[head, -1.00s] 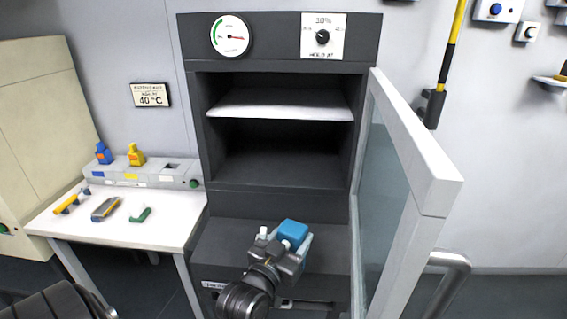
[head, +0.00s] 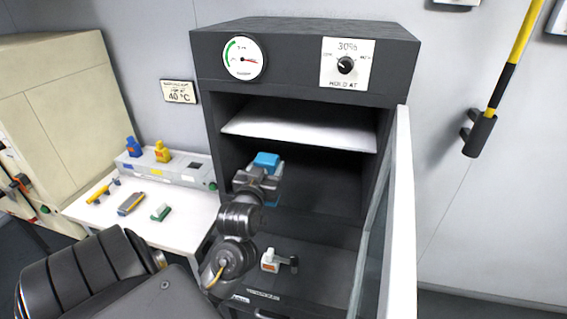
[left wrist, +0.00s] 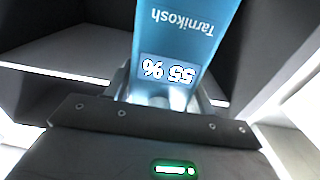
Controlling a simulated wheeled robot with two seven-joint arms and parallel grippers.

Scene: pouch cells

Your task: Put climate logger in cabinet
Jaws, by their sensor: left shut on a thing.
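The climate logger is a blue block (head: 266,160), held in my left gripper (head: 260,174) at the opening of the dark cabinet (head: 225,130). The logger appears in front of the lower compartment, below the white shelf (head: 300,130). How deep it is cannot be told. The cabinet's glass door (head: 400,210) stands open on the right. My right gripper is not in view.
A white table (head: 185,212) on the left holds several small tools and a rack (head: 190,176) with a blue and a yellow bottle. A small white and dark item (head: 270,260) sits on the ledge below the opening. A yellow-black pole (head: 500,95) hangs on the right wall.

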